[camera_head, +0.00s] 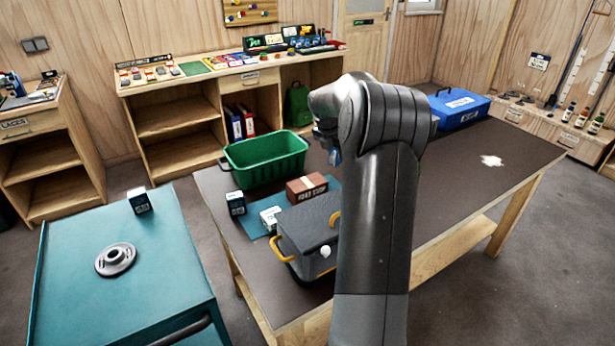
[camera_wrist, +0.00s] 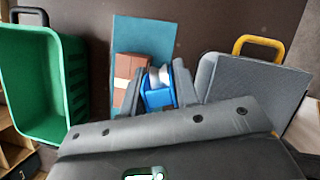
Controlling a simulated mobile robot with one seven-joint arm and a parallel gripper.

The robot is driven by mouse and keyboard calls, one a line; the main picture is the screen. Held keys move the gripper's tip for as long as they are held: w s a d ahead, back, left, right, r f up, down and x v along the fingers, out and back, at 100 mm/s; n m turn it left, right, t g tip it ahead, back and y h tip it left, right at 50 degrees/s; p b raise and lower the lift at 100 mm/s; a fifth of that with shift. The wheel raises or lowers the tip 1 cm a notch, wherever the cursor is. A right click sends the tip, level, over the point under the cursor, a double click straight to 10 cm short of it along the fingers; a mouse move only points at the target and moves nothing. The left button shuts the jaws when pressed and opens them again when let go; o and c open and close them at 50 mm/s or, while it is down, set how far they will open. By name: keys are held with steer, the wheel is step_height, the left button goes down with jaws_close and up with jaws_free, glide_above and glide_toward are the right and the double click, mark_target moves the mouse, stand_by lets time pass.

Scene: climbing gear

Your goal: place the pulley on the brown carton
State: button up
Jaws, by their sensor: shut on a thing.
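The pulley is blue with silvery wheels and sits between the fingers of my gripper (camera_wrist: 157,88) in the wrist view; its body (camera_wrist: 158,98) shows there. A small blue part of it (camera_head: 335,157) shows in the head view, beside my arm. My gripper is shut on it and looks down over the table. The brown carton (camera_head: 306,188) lies on the teal mat, with a light label on its side. In the wrist view the carton (camera_wrist: 124,68) is just left of the pulley. The gap in height between them is hard to judge.
A green crate (camera_head: 236,163) stands behind and left of the carton. A dark grey case (camera_head: 300,245) with orange handles stands in front. Small white-and-dark boxes (camera_head: 269,218) (camera_head: 236,203) are near the teal mat (camera_head: 253,223). A blue box (camera_head: 462,105) is at the far right.

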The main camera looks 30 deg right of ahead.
steer(key=w+a+f, duration=0.1)
steer(key=w+f, duration=0.1)
steer(key=w+a+f, duration=0.1)
steer(key=w+a, duration=0.1)
steer(key=w, duration=0.1)
steer(key=w+a+f, duration=0.2)
steer(key=shift+w+a+f, duration=0.15)
steer(key=shift+w+f, duration=0.2)
steer(key=shift+w, duration=0.05)
steer(key=shift+w+f, duration=0.1)
steer(key=shift+f, duration=1.95)
steer(key=shift+f, duration=0.15)
steer(key=o, duration=1)
